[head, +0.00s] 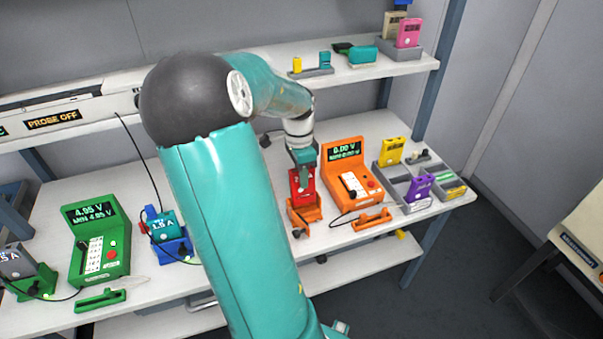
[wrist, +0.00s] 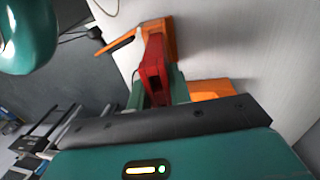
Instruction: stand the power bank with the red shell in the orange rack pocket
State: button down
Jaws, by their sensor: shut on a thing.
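The red power bank (head: 301,183) stands roughly upright at the orange rack pocket (head: 305,214) on the bench. My gripper (head: 303,172) is above the pocket and shut on the red power bank. In the wrist view the red power bank (wrist: 154,66) lies between the green fingers, with the orange pocket (wrist: 167,32) around or just beyond its far end. I cannot tell whether its lower end rests on the pocket floor.
An orange meter (head: 349,172) reading 0.00 V stands just right of the pocket. A grey tray (head: 420,203) with several packs is farther right. A green meter (head: 97,240) and a blue pocket (head: 173,250) are to the left. A shelf (head: 365,72) hangs behind.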

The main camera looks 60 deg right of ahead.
jog(key=shift+s+a+f, duration=0.1)
jog(key=shift+f, duration=0.75)
jog(key=shift+s+a+f, duration=0.1)
jog(key=shift+f, duration=0.7)
jog(key=c, duration=1.2)
grip_release()
notch_tip(320, 180, up, 14)
jog(key=w+d, duration=0.1)
jog(key=shift+w+d+f, duration=0.15)
jog(key=shift+w+d, duration=0.05)
